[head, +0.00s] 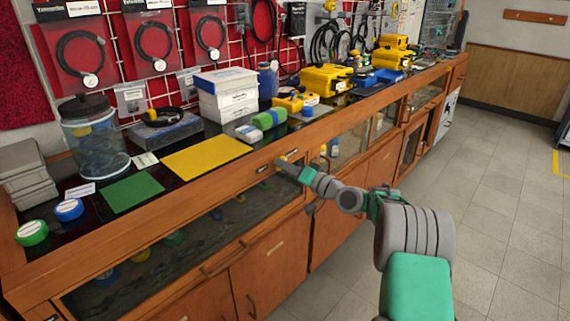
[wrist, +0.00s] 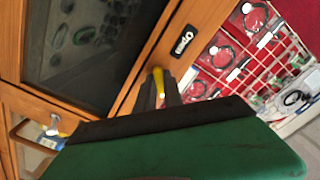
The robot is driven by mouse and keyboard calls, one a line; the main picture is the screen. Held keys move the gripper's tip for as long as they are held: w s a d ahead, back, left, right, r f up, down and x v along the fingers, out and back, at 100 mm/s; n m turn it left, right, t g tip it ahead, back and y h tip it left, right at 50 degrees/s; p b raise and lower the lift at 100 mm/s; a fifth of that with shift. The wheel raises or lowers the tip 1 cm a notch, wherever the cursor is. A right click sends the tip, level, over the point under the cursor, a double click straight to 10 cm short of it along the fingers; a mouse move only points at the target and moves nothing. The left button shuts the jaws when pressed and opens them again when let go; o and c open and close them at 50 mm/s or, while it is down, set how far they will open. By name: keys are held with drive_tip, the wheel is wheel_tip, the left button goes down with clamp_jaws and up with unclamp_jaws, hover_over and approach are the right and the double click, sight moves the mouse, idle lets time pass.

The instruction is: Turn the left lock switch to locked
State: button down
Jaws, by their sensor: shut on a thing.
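In the wrist view a small yellow lever, which looks like the lock switch (wrist: 158,76), sits on the wooden front rail of the counter. Beside it is a black plate (wrist: 182,40) with white lettering that reads "Open"; in the head view this plate (head: 262,168) is on the rail just left of my gripper. My gripper (head: 281,162) reaches the rail from the right. In the wrist view my gripper's grey fingers (wrist: 160,92) are shut on the yellow lever. Its base is hidden by the fingers, and I cannot tell its exact angle.
The wooden counter (head: 100,240) has glass fronts and cabinet doors below the rail. A yellow sheet (head: 207,157), a green sheet (head: 130,192) and white boxes (head: 226,100) lie on top. A red wall with packaged hoses is behind. The tiled floor (head: 490,220) at right is clear.

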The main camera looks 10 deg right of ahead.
idle(0.4)
drive_tip(key=c, duration=1.5)
unclamp_jaws()
drive_tip(key=shift+o, duration=0.2)
drive_tip(key=shift+d, duration=0.1)
drive_tip(key=v, duration=0.7)
drive_tip(key=shift+s, duration=0.25)
drive_tip(key=shift+d, duration=0.15)
